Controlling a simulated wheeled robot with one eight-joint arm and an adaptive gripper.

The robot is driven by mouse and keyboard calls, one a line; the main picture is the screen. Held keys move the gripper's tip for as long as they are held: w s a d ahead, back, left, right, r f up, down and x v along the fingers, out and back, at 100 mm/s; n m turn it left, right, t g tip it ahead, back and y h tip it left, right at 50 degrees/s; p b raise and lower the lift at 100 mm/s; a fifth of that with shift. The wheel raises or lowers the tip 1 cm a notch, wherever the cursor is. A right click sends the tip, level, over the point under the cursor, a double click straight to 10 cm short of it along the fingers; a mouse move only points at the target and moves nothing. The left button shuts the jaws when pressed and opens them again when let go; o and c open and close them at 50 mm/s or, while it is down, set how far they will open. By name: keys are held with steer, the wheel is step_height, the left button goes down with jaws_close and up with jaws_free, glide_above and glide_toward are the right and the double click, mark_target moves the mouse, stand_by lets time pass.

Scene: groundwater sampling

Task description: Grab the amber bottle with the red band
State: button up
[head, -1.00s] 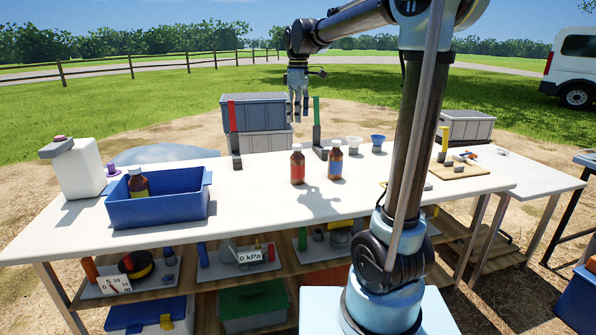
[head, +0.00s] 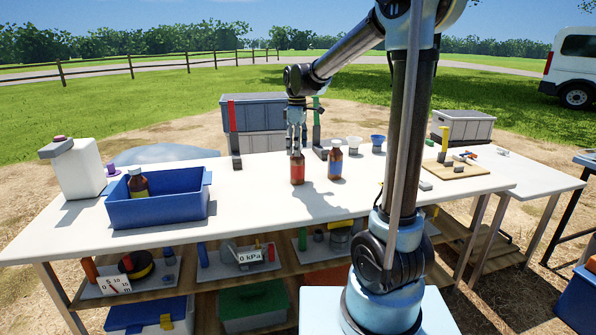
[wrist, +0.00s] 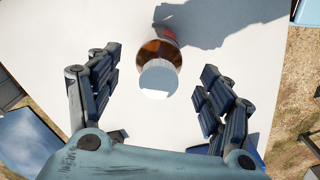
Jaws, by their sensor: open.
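The amber bottle with the red band (head: 298,171) stands upright on the white table, near its middle. In the wrist view the bottle (wrist: 160,52) shows from above, its pale round cap largest and a little red at its far side. My gripper (head: 297,148) points down right at the bottle's top in the head view. In the wrist view my gripper (wrist: 162,82) is open, with one finger on each side of the cap and clear gaps to both. Nothing is held. The fingertips hide part of the bottle's top in the head view.
A second amber bottle with a blue band (head: 335,163) stands close to the right. Another amber bottle (head: 138,185) is in the blue bin (head: 160,210) at left. White and blue cups (head: 377,141) stand behind right. The table (head: 270,212) in front is clear.

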mark_target(298, 158)
steer(key=shift+w+f, duration=0.1)
steer(key=shift+f, duration=2.5)
steer(key=c, duration=1.5)
